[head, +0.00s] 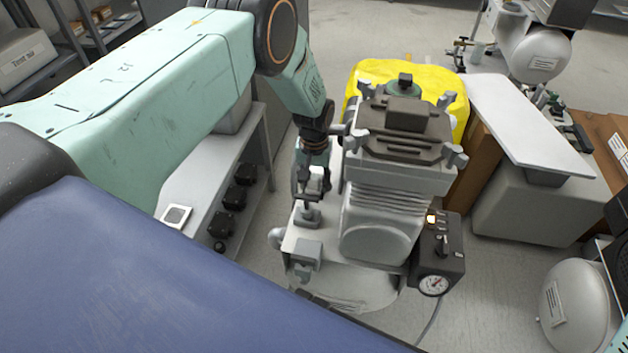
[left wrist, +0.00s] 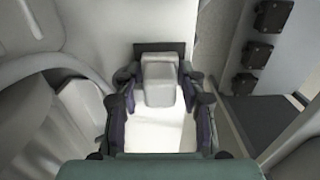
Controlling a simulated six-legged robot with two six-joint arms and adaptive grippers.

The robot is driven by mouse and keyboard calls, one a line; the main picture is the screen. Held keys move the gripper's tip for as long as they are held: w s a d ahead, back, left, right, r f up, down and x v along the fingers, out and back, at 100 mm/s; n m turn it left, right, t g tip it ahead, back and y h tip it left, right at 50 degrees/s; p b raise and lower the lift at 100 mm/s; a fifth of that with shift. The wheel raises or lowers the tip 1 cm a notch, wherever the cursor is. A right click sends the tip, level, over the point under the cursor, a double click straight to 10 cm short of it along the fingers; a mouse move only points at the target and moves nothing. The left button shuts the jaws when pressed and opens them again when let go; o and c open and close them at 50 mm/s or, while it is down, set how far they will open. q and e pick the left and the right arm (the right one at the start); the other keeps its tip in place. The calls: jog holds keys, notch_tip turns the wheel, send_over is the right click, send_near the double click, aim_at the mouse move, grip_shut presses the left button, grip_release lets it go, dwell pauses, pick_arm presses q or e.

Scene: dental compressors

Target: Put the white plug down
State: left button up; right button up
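A white plug (left wrist: 158,80), a pale block with rounded edges, sits in the middle of the left wrist view in front of a dark rectangular piece (left wrist: 160,47). My left gripper (left wrist: 158,92) has one finger on each side of it, with what look like narrow gaps between fingers and plug. In the head view the left gripper (head: 308,196) points down beside the compressor (head: 385,205), just above a small grey block on its base. The fingers partly hide the spot, so contact there is unclear. My right gripper is not in view.
The compressor has a pressure gauge (head: 433,284) on its right and a yellow cover (head: 430,75) behind. A grey shelf unit (head: 197,187) with black boxes stands left. A white board (head: 525,125) lies on a grey box at right. Floor between is clear.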

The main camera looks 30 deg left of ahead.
aim_at(314, 176)
pick_arm(q)
jog(key=o, duration=0.3)
jog(key=shift+r+p, duration=0.55)
jog(key=shift+r, duration=0.05)
notch_tip(314, 176, up, 12)
jog(key=p, duration=0.4)
jog(key=shift+p, duration=0.35)
